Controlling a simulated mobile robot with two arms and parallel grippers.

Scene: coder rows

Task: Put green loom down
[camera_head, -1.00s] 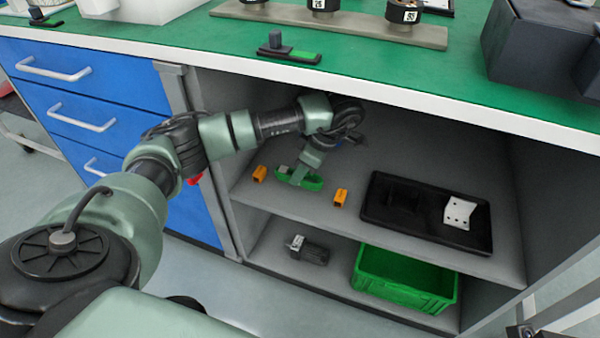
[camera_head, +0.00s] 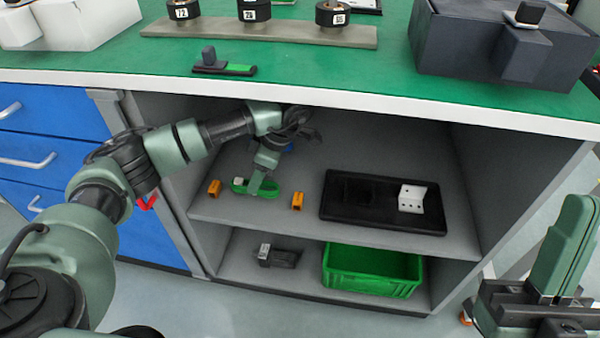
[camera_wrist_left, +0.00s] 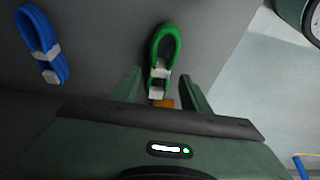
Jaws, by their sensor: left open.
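The green loom (camera_head: 271,195), a loop of green cable with pale bands, lies on the upper shelf between two orange blocks. In the left wrist view the loom (camera_wrist_left: 172,37) extends beyond my left gripper (camera_wrist_left: 158,76), whose two fingers stand apart on either side of its near, banded end. In the head view my left gripper (camera_head: 257,187) reaches down at the loom and hides part of it. Whether the fingers touch it cannot be told. My right gripper (camera_head: 565,245) is at the lower right, away from the shelf, its opening unclear.
A blue loom (camera_wrist_left: 42,45) lies left of the green one in the wrist view. Orange blocks (camera_head: 214,188) (camera_head: 298,201) flank the green loom. A black tray (camera_head: 340,212) with a white bracket (camera_head: 411,198) is to the right. A green crate (camera_head: 372,270) is below. The countertop (camera_head: 330,75) overhangs the shelf.

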